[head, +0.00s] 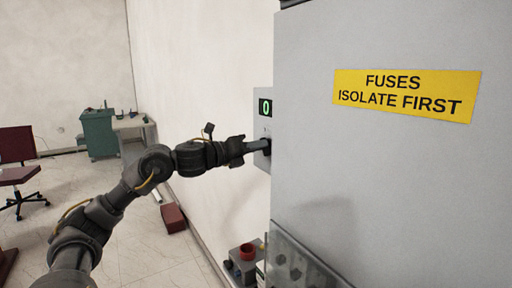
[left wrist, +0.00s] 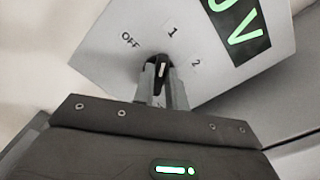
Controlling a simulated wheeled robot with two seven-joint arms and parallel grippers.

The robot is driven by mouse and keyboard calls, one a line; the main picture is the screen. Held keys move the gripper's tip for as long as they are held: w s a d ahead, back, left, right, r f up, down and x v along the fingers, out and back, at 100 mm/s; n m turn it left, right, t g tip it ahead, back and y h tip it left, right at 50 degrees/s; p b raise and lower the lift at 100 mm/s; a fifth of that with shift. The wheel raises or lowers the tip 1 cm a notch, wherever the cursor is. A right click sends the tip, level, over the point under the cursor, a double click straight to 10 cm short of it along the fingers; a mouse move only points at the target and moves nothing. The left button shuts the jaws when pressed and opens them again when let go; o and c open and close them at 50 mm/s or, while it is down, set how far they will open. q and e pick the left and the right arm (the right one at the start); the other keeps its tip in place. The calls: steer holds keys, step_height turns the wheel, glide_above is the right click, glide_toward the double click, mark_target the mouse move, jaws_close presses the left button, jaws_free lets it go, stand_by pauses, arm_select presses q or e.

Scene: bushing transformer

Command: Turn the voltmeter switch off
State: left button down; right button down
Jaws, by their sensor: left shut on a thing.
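The voltmeter (head: 264,128) is a light grey box on the wall, partly hidden behind the large grey cabinet. Its green display reads 0 in the head view. In the left wrist view, the voltmeter's panel (left wrist: 195,75) carries the labels OFF, 1 and 2 around a black rotary switch (left wrist: 161,66). The white mark on the switch points roughly up, nearer 1 than OFF. My left gripper (head: 262,146) is at the panel, its fingers (left wrist: 161,84) shut on the switch from both sides. The lower part of the switch is hidden. My right gripper is not in view.
The grey cabinet (head: 400,180) with a yellow fuses sign (head: 405,94) fills the right side, close to my left gripper. A red item (head: 247,251) sits on a grey box below. A chair (head: 18,165) and green cabinet (head: 98,134) stand far left.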

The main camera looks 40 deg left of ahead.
arm_select(q)
steer(key=shift+a+f+n, duration=0.1)
steer(key=shift+f+n, duration=0.05)
steer(key=shift+n, duration=2.55)
steer(key=shift+a+f+n, duration=0.1)
steer(key=shift+f+n, duration=0.05)
steer(key=shift+n, duration=2.55)
steer(key=c, duration=1.4)
jaws_free()
steer(key=shift+c, duration=0.2)
